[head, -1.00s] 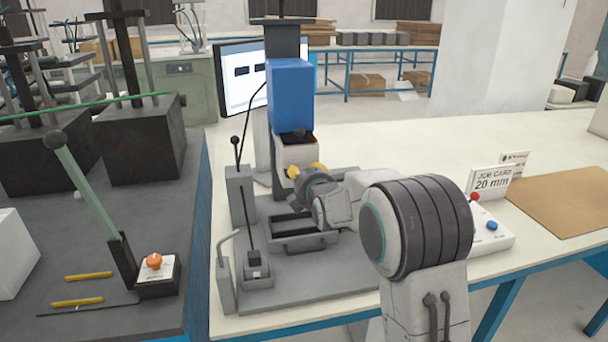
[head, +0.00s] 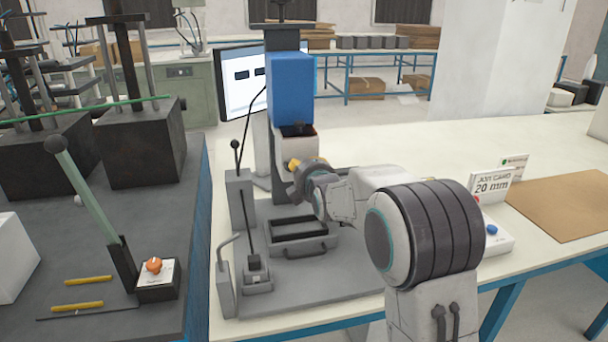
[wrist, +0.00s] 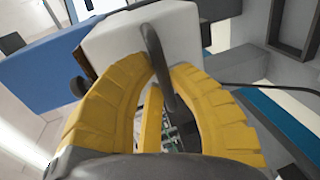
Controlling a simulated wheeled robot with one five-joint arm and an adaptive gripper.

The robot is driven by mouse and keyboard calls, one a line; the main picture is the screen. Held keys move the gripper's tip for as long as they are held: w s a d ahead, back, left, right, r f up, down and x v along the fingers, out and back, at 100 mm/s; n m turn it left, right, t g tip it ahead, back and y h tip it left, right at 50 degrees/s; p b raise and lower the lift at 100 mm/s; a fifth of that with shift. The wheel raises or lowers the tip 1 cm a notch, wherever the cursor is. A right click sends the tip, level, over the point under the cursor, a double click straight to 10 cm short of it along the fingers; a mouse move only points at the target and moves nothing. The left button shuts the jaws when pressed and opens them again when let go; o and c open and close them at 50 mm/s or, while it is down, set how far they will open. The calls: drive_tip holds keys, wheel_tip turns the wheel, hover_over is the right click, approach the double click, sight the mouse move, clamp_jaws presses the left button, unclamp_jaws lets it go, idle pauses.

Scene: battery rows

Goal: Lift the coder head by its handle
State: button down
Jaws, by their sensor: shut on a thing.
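The coder head is a blue block (head: 291,85) with a pale lower box (head: 297,147), mounted on a dark column. In the wrist view, its pale box (wrist: 185,38) is close up and the blue part (wrist: 52,68) lies to the left. Its grey handle (wrist: 157,62) runs down between my yellow fingers. My gripper (wrist: 161,80) is shut on the handle. In the head view my gripper (head: 303,164) is at the front of the pale box, and my wrist hides the handle there.
A grey tray with a front handle (head: 303,249) sits below the head. A thin black lever (head: 247,215) stands at its left. A "20 mm" sign (head: 494,185) and a button box (head: 495,240) stand right. A brown mat (head: 570,205) lies farther right.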

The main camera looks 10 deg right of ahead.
drive_tip(key=c, duration=1.1)
unclamp_jaws()
drive_tip(key=shift+f, duration=0.1)
drive_tip(key=shift+s, duration=0.1)
drive_tip(key=v, duration=1.2)
